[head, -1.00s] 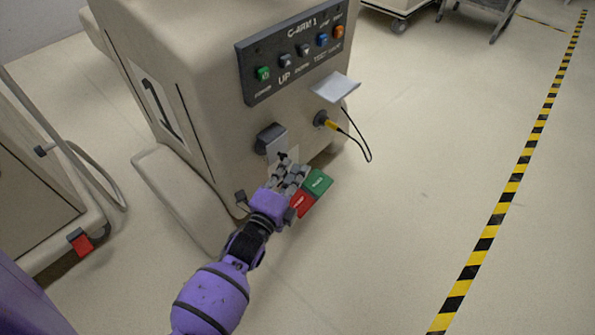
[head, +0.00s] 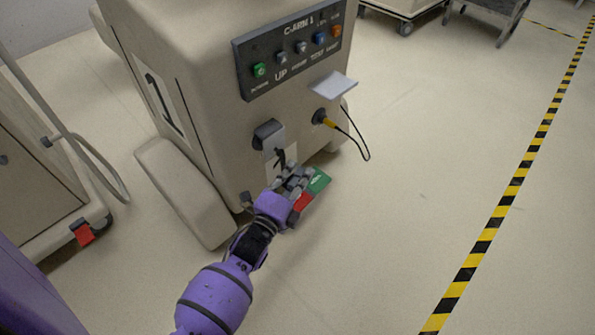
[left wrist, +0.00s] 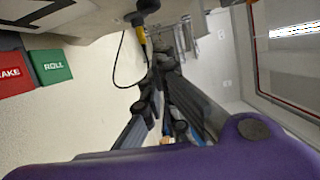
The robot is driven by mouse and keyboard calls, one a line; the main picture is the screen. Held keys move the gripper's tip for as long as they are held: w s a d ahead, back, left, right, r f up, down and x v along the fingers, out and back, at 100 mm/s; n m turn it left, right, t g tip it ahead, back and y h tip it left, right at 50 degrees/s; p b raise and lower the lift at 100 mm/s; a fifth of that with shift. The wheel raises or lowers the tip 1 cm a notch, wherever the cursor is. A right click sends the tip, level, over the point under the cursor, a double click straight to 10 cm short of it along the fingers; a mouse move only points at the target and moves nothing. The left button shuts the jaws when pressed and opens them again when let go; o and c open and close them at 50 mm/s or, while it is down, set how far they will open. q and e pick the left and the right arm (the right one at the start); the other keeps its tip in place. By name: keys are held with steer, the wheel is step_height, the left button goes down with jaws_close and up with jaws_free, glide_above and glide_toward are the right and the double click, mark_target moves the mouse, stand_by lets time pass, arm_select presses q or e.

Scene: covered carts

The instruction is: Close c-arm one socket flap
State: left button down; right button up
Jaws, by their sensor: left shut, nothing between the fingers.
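The C-arm 1 cart (head: 205,110) stands in the upper middle of the head view. Its pale grey socket flap (head: 333,84) sticks out, raised, above the socket (head: 319,116). A yellow plug (head: 329,123) with a black cable is in that socket; the plug also shows in the left wrist view (left wrist: 141,36). My left gripper (head: 281,160) is shut and empty, low in front of the cart, below and left of the flap and apart from it. Its fingers (left wrist: 166,62) meet near the middle of the left wrist view. My right gripper is not in view.
A dark grey holder (head: 268,134) juts from the cart above my left gripper. Green (head: 319,181) and red (head: 302,201) pedals lie behind the hand, low by the cart. Another cart (head: 40,170) stands at left. The floor at right is clear up to a striped line (head: 499,205).

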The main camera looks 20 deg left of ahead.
arm_select(q)
steer(key=s+p, duration=0.2)
steer(key=s, duration=0.8)
steer(key=shift+d, duration=0.2)
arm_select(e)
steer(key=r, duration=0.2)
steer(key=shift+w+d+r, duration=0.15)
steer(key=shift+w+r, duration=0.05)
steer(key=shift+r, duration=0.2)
arm_select(q)
steer(key=shift+s, duration=0.1)
